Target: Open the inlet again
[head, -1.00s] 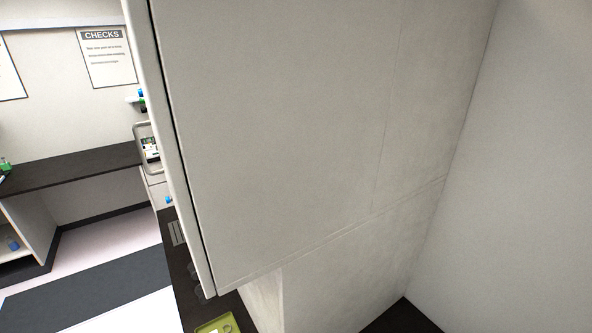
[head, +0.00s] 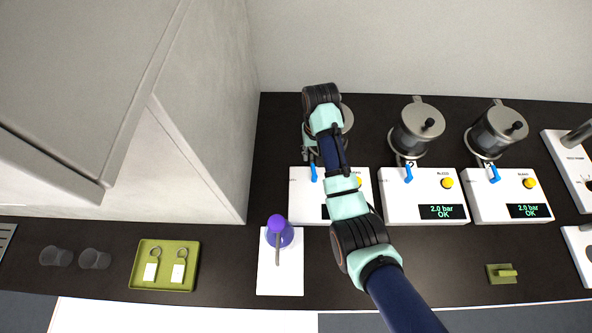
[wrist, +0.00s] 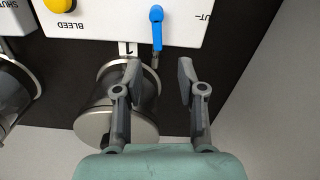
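Three white units stand on the dark bench, each with a blue lever and a metal pot behind it. My gripper (head: 308,153) is over the leftmost unit (head: 303,207), by its blue lever (head: 314,172). In the wrist view, upside down, that blue lever (wrist: 156,28) sits at the panel edge, just beyond the fingertips. My gripper (wrist: 158,72) is open with nothing between the fingers. The pot marked 1 (wrist: 105,122) is beside and partly behind one finger. My arm hides most of this unit's display. The middle lever (head: 408,174) and right lever (head: 494,173) also show.
The other two displays (head: 443,212) read 2.0 bar OK. Yellow bleed buttons (head: 447,183) sit near the levers. A purple-topped object (head: 278,228), green tray (head: 137,282) with tags and dark cups (head: 95,259) stand left. A tall pale cabinet (head: 205,130) borders the units' left side.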

